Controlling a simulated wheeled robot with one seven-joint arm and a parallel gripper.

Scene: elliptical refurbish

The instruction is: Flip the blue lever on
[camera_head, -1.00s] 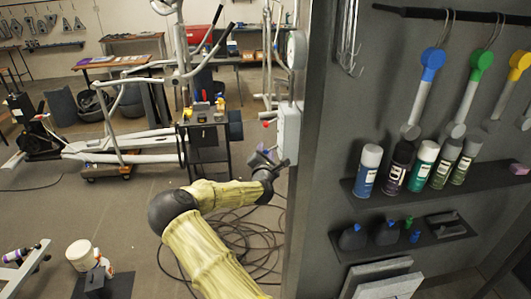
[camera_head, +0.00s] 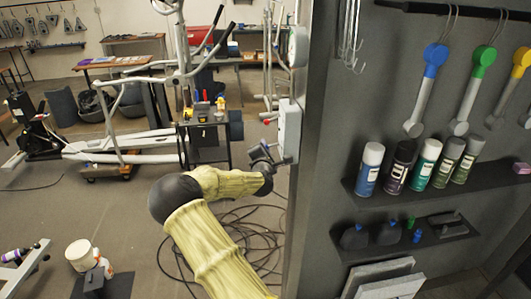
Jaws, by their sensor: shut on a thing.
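A light grey wall box (camera_head: 289,128) is fixed to the edge of the dark partition, with a red knob on its left side. My gripper (camera_head: 274,155) is at the lower front of this box, shut on a small part there. A small bluish patch shows at the jaws and looks like the blue lever, but it is mostly hidden by my fingers. The lever's exact angle cannot be made out.
The dark partition (camera_head: 319,120) stands close on the right of my arm. It carries shelves of spray cans (camera_head: 370,170) and hanging blue-, green- and yellow-headed tools. A dark cart (camera_head: 207,150) and an exercise machine stand behind. Cables lie on the floor.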

